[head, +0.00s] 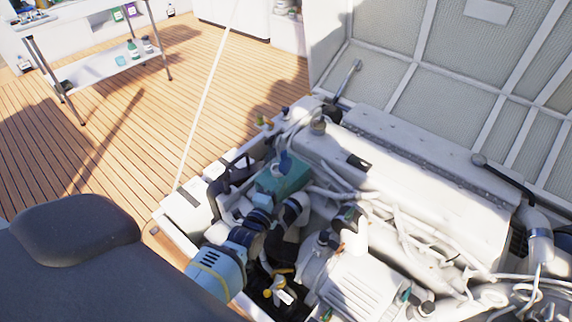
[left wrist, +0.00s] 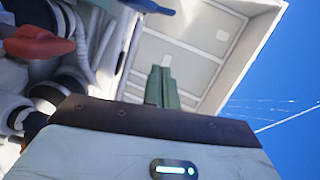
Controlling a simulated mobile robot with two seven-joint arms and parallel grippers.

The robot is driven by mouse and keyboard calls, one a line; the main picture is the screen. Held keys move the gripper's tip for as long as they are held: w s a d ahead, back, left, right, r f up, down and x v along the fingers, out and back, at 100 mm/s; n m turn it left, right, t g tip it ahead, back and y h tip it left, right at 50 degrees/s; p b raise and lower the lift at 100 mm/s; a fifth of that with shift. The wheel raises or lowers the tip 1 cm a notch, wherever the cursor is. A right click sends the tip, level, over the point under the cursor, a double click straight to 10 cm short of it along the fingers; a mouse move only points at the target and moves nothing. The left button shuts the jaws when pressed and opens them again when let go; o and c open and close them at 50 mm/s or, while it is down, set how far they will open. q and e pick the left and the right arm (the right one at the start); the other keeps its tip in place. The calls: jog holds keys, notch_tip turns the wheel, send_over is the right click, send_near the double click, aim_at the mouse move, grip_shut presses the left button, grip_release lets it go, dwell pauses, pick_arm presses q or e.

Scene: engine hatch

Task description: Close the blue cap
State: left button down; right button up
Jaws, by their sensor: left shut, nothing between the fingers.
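My left arm comes in from the lower left over the engine bay. Its gripper (head: 281,178) appears to be at the teal part beside the engine, though the clutter makes its outline hard to tell. In the left wrist view its green fingers (left wrist: 163,90) are together, with nothing between them. A small dark blue piece (head: 286,160), probably the blue cap, shows right by the teal part. I cannot tell whether they touch or how far the cap is open. My right gripper cannot be made out.
A red lever-like piece (left wrist: 40,43) is close on the left in the wrist view. The white engine block (head: 400,190) fills the right, with hoses around it. The raised hatch lid (head: 440,75) stands behind. A thin pole (head: 208,95) rises left of the bay; wooden deck lies beyond.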

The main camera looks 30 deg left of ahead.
aim_at(285, 161)
pick_arm(q)
jog(key=shift+w+a, duration=0.1)
jog(key=shift+w, duration=0.55)
jog(key=shift+w+a+f+b, duration=0.15)
jog(key=shift+w+a+b, duration=0.6)
jog(key=shift+w, duration=0.8)
jog(key=shift+w+a+f+b, duration=0.15)
jog(key=shift+w+a+b, duration=0.55)
jog(key=shift+w, duration=0.8)
jog(key=shift+w+a+f+b, duration=0.15)
jog(key=shift+w+a+b, duration=0.35)
jog(key=shift+w+a, duration=0.75)
pick_arm(e)
jog(key=shift+d+f, duration=0.2)
jog(key=shift+f, duration=1.5)
pick_arm(q)
jog(key=shift+w+d, duration=0.3)
pick_arm(e)
jog(key=shift+s+a, duration=0.1)
jog(key=shift+a, duration=0.05)
